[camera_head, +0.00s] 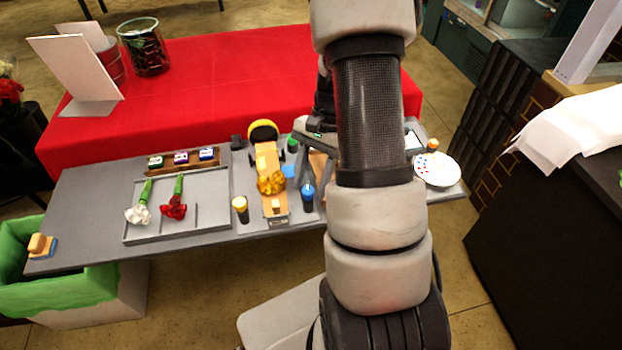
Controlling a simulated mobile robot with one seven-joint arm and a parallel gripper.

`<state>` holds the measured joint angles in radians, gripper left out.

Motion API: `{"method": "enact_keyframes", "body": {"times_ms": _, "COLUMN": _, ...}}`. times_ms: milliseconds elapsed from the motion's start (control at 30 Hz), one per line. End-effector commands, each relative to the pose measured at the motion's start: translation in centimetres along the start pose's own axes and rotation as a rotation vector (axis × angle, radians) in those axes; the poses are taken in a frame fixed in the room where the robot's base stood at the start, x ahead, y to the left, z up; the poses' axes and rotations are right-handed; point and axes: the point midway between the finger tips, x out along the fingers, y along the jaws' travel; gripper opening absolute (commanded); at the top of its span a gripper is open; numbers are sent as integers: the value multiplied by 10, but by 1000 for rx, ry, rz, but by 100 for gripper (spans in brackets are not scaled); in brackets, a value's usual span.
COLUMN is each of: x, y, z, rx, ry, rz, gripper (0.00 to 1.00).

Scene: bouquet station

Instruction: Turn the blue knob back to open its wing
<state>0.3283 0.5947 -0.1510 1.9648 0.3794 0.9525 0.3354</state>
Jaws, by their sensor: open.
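The blue knob (308,190) is a blue cap on a dark post at the front of the grey table, right of a wooden stand (267,160). The stand holds an orange-yellow flower (272,182). A small blue piece (288,171) shows beside the stand; I cannot tell whether it is the knob's wing.
A grey tray (215,228) holds a white flower (138,214) and a red flower (174,206). A white plate (450,174) lies at the right. A red-covered table (200,105) is behind. A green-lined bin (55,290) stands at front left. My arm hides the table's right middle.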

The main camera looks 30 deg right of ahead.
Motion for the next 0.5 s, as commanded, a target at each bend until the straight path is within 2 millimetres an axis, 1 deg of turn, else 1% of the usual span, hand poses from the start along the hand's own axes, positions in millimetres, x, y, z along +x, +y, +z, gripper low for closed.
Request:
{"method": "enact_keyframes", "body": {"times_ms": 133, "x": -8, "y": -1, "z": 0, "rx": -1, "ry": 2, "rz": -1, "gripper": 43}}
{"method": "enact_keyframes", "body": {"times_ms": 233, "x": -22, "y": -1, "z": 0, "rx": -1, "ry": 3, "rz": -3, "gripper": 43}}
{"method": "enact_keyframes", "body": {"times_ms": 367, "x": -52, "y": -1, "z": -1, "rx": -1, "ry": 5, "rz": -3, "gripper": 43}}
{"method": "enact_keyframes", "body": {"times_ms": 500, "x": -87, "y": -1, "z": -1, "rx": 0, "ry": 5, "rz": -4, "gripper": 43}}
